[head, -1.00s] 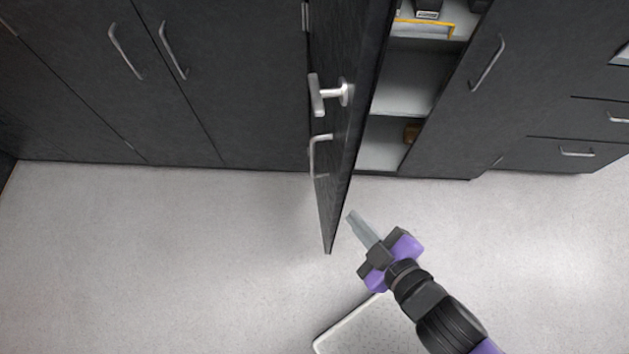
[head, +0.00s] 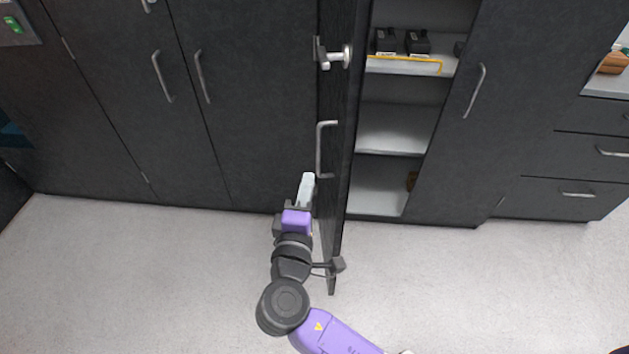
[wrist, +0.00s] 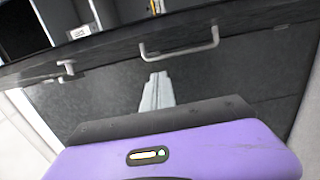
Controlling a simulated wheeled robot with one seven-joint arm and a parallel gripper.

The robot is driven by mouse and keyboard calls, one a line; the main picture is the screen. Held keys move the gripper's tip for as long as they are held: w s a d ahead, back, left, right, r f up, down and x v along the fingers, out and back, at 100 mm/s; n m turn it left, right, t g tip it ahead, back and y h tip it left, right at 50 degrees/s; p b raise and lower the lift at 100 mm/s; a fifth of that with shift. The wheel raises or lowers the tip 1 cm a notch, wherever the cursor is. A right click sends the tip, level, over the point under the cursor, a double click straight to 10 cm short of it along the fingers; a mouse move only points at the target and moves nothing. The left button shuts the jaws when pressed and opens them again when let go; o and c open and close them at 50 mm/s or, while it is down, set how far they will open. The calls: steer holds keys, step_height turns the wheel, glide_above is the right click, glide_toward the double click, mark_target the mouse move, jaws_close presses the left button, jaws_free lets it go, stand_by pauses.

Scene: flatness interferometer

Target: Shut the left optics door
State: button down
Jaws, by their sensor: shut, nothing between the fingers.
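The left optics door (head: 333,215) is a dark panel standing wide open, seen nearly edge-on in the head view. It has a silver bar handle (head: 319,150) and a silver lever latch (head: 332,54) above it. My gripper (head: 307,180) is shut and empty, on the left, outer side of the door, close to the bar handle.
The open cabinet has pale shelves (head: 392,128), with black boxes (head: 402,42) and a yellow strip on the upper one. The right door (head: 455,150) is shut. More dark cabinets (head: 120,110) stand to the left, drawers (head: 560,170) to the right. The pale floor (head: 130,280) is clear.

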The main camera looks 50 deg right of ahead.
steer(key=p, duration=0.2)
glide_toward(318, 137)
steer(key=x, duration=0.4)
steer(key=shift+s+d+f+p, duration=0.15)
steer(key=shift+s+d+p, duration=0.2)
steer(key=shift+s+d, duration=1.05)
